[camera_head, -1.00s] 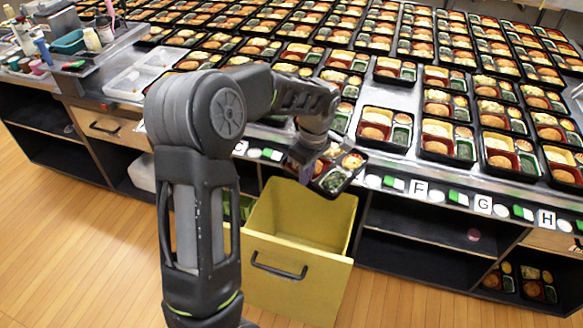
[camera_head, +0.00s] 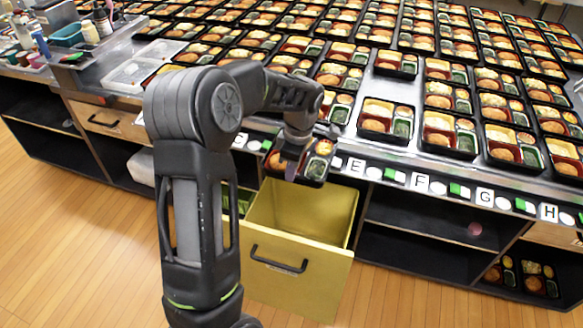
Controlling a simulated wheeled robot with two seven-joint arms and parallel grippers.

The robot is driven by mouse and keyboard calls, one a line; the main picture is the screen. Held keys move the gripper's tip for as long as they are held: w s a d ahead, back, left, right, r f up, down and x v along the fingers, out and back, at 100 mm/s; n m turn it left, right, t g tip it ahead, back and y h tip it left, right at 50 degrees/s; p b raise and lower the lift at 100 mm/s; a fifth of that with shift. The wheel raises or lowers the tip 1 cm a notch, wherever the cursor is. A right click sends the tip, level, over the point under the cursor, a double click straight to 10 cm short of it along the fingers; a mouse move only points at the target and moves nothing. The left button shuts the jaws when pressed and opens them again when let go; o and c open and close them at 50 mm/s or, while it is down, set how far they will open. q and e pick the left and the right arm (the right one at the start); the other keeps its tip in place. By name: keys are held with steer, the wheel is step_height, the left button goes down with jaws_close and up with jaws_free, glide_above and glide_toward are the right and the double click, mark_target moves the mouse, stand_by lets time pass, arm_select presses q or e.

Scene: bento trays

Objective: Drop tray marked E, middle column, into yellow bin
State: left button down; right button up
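A black bento tray (camera_head: 316,168) with several foods hangs at the counter's front edge, above the back of the open yellow bin (camera_head: 322,271). My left gripper (camera_head: 291,168) is at the tray's left side and appears shut on it; my wrist partly hides the fingers and the tray. The yellow bin is pulled out below the counter, and its visible inside looks empty. The label E (camera_head: 357,165) shows on the counter edge just right of the tray. My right gripper is not in view.
Rows of bento trays (camera_head: 386,121) fill the counter, with a bare strip behind the front tray right of my wrist. Labels F, G and H line the front edge. Dark open shelves (camera_head: 420,240) lie right of the bin. A green container (camera_head: 243,203) sits left of it.

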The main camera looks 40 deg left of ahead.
arm_select(q)
step_height(320, 180, down, 5)
steer(key=shift+r+b, duration=0.1)
steer(key=shift+b, duration=1.05)
steer(key=c, duration=1.6)
jaws_free()
steer(key=shift+o, duration=0.2)
steer(key=r, duration=0.5)
steer(key=d+r, duration=0.1)
steer(key=r, duration=0.1)
steer(key=shift+w+r+b, duration=0.1)
steer(key=shift+r+b, duration=0.25)
steer(key=shift+b, duration=0.05)
